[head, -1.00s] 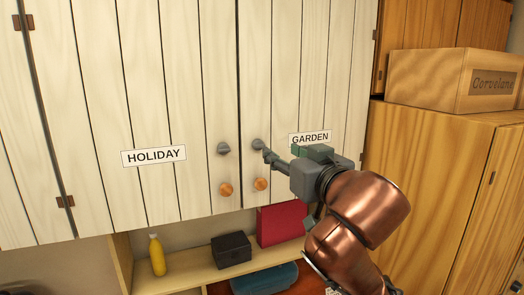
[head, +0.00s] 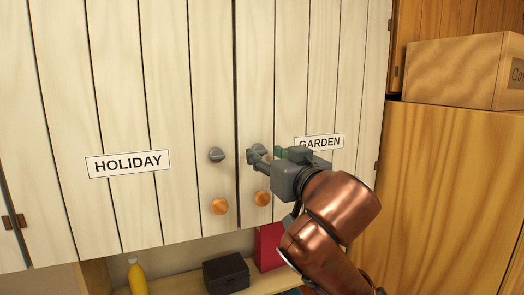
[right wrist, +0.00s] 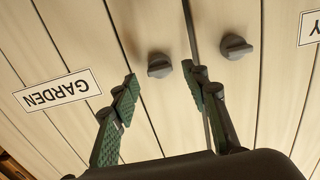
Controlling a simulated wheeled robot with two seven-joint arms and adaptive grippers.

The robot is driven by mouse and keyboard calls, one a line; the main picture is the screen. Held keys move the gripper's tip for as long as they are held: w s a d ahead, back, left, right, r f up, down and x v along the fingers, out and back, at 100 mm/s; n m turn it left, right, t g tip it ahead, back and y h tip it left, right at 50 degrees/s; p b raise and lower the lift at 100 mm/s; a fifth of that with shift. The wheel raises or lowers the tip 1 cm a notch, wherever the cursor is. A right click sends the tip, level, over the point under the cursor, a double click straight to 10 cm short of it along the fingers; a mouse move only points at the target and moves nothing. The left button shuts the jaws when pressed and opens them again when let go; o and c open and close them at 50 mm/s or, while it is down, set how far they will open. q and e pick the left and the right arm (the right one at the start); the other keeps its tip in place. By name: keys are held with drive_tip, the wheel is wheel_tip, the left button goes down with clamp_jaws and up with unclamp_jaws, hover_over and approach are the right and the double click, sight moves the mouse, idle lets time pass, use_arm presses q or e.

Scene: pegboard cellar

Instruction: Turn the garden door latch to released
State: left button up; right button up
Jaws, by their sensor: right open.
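The garden door latch (right wrist: 159,66) is a small grey turn knob on the white plank door, left of the GARDEN label (head: 320,142) in the head view. Its raised grip looks roughly level in the right wrist view. My right gripper (head: 256,158) is open at this latch and partly covers it in the head view. In the right wrist view, the green-padded fingers of the right gripper (right wrist: 160,80) stand apart, one to each side of the latch, with a gap around it. I cannot tell whether either finger touches it. My left gripper is out of view.
A matching grey latch (head: 217,155) is on the neighbouring HOLIDAY door (head: 112,200). Round orange knobs (head: 219,206) sit below the latches. A black box (head: 226,273), a yellow bottle (head: 137,275) and a red item (head: 268,246) stand below. A wooden cabinet (head: 450,190) is at right.

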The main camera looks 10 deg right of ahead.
drive_tip(key=shift+w+a+f, duration=0.1)
drive_tip(key=shift+w, duration=0.75)
drive_tip(key=shift+w+a, duration=0.1)
drive_tip(key=shift+w, duration=0.45)
drive_tip(key=shift+c, duration=0.6)
drive_tip(key=c, duration=0.6)
clamp_jaws()
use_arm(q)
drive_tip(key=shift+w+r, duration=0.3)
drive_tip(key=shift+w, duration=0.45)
